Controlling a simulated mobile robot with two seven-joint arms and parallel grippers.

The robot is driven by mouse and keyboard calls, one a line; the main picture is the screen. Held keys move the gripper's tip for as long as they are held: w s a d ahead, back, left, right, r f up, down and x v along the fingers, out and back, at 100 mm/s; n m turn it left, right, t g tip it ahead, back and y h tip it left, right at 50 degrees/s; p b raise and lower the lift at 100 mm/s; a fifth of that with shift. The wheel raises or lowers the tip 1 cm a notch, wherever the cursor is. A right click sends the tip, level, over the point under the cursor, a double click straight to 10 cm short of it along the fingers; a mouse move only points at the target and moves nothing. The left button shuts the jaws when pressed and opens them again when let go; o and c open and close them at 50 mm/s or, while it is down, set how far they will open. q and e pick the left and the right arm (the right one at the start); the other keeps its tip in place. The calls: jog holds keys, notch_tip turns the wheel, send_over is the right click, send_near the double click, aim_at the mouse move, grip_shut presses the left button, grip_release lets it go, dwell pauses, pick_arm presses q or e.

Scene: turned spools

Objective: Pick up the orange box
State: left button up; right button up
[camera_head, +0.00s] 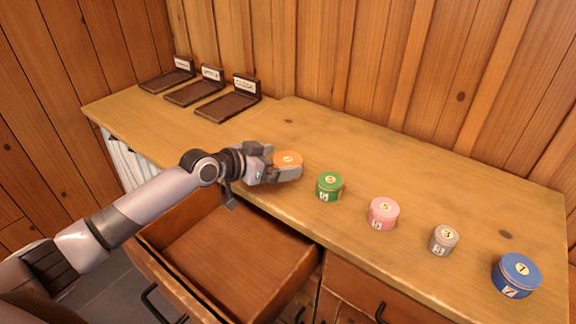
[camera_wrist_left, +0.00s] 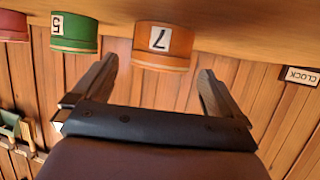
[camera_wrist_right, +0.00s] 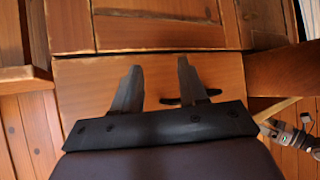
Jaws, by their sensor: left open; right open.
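The orange box (camera_head: 288,159) is a short round tin on the wooden counter, at the left end of a row of tins. In the left wrist view the orange box (camera_wrist_left: 163,46) shows a white label with a 7, and the view is upside down. My left gripper (camera_head: 284,172) is open at the box, its fingers reaching toward it and partly hiding it. In the left wrist view the box lies beyond and between the open fingertips (camera_wrist_left: 158,72). My right gripper (camera_wrist_right: 158,78) is open and empty, facing drawer fronts low down.
Green (camera_head: 330,186), pink (camera_head: 383,213), grey (camera_head: 443,240) and blue (camera_head: 516,275) tins stand to the right along the counter (camera_head: 400,170). Dark labelled trays (camera_head: 228,106) stand at the back left. An open empty drawer (camera_head: 230,250) juts out below my left arm.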

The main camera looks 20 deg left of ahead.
aim_at(288, 159)
pick_arm(q)
jog(key=shift+x, duration=1.75)
jog(key=c, duration=1)
jog(key=shift+r, duration=0.1)
